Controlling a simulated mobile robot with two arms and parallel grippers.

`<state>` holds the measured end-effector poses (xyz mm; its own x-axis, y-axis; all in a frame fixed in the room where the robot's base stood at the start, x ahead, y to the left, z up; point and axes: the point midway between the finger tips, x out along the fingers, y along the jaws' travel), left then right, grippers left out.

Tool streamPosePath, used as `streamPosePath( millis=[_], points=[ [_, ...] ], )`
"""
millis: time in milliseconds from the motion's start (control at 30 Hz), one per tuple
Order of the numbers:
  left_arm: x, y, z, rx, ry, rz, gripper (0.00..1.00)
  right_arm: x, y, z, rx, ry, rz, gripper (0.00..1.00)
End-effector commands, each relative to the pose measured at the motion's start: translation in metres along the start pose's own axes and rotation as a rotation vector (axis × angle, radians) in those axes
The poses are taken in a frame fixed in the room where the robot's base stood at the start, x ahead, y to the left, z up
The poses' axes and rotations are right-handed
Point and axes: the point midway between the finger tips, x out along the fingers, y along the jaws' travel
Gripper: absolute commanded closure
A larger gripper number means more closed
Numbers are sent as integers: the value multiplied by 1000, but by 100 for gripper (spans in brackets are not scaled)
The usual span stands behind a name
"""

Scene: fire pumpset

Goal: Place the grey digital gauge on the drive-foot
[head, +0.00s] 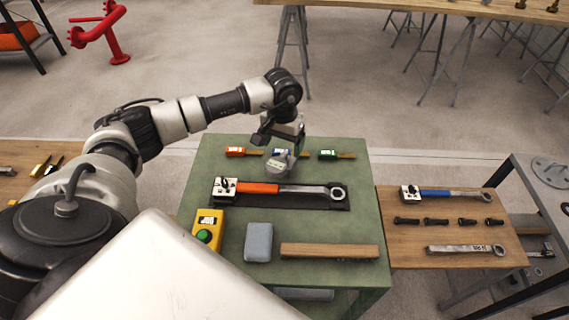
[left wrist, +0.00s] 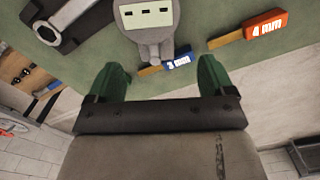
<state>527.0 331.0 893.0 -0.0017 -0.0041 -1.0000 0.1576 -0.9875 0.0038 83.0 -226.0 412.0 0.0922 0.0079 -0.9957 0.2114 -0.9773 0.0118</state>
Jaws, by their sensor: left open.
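The grey digital gauge (head: 280,163) is on the green table, just behind the orange-handled wrench. In the left wrist view the gauge (left wrist: 148,20) shows a pale display with dark windows and a round stem end pointing towards my fingers. My left gripper (head: 284,138) is over the back of the table, close to the gauge. Its two green fingertips (left wrist: 160,80) are wide apart with nothing held between them. The gauge lies ahead of the fingertips, apart from them. I cannot make out which thing is the drive-foot. My right gripper is not in view.
Red, blue (left wrist: 178,62) and green (head: 328,155) tagged strips lie along the table's back. The orange-handled wrench (head: 262,188), a yellow button box (head: 207,229), a grey block (head: 259,242) and a wooden bar (head: 330,251) lie nearer. A wooden side table (head: 445,236) holds wrenches and bolts.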

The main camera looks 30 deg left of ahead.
Motion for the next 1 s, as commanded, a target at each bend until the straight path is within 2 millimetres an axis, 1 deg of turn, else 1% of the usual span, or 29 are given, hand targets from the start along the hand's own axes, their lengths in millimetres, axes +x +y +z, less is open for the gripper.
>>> streamPosePath(
  millis=[33, 133, 233, 333, 400, 500, 600, 767, 1000],
  points=[
    [4, 1, 0, 2, 0, 2, 17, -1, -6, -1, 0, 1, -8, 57],
    [10, 1, 0, 2, -1, 2, 17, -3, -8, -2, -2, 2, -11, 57],
    [21, 2, 0, 2, -3, 1, 17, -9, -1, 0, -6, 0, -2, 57],
    [36, 2, -2, 1, -4, 1, 17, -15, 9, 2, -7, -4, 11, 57],
    [47, 2, -2, 0, -3, 2, 17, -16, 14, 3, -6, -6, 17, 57],
    [56, 2, -3, 2, 0, 1, 17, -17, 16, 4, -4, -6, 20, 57],
    [60, 2, -3, 2, 1, 1, 17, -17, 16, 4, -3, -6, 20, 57],
    [60, 2, -3, 2, 1, 1, 17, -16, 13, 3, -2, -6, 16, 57],
    [59, 2, -3, 2, 1, 1, 54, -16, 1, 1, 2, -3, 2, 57]
  ],
)
